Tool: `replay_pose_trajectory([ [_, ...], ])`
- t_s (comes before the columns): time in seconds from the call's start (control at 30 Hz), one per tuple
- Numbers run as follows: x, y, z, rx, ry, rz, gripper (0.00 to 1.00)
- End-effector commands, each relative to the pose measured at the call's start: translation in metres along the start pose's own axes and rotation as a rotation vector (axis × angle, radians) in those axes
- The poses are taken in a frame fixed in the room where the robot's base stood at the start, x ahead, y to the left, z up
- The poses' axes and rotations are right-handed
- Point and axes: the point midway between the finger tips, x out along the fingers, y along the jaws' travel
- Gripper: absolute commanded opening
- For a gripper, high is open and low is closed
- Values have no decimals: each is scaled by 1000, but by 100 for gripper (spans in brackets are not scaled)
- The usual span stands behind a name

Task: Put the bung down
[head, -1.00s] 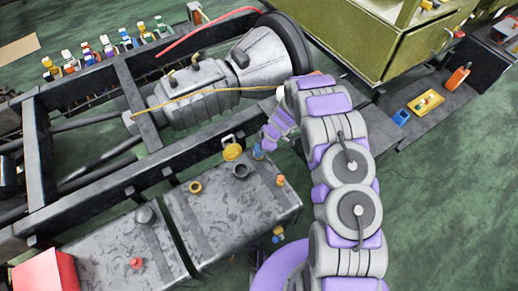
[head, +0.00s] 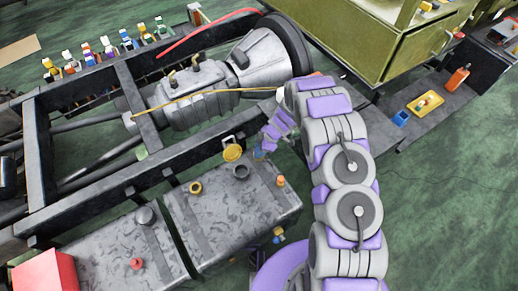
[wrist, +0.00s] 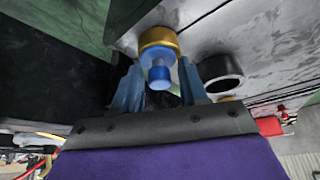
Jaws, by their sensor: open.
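In the wrist view the bung (wrist: 160,75), with a blue knob and a gold band, stands between the blue fingers of my gripper (wrist: 160,92). The fingers are open, with gaps showing beside the knob. In the head view my gripper (head: 262,150) is at the far right end of the grey tank (head: 215,225), with a bit of blue at its tip.
The dark chassis rail (head: 130,185) runs behind the tank. A red bung (head: 136,263) is on the left tank. Green floor at right is mostly clear.

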Motion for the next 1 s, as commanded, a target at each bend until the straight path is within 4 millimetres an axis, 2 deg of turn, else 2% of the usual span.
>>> replay_pose_trajectory([
  [0.03,10,-14,6,1,-5,-31,67],
  [0.23,10,-14,5,2,-5,-33,66],
  [0.37,2,-14,2,2,-4,-33,67],
  [0.47,-14,-12,-1,2,-4,-27,67],
  [0.8,-92,-6,-4,0,-1,-11,67],
  [1.0,-121,-4,-5,-3,-3,-6,67],
])
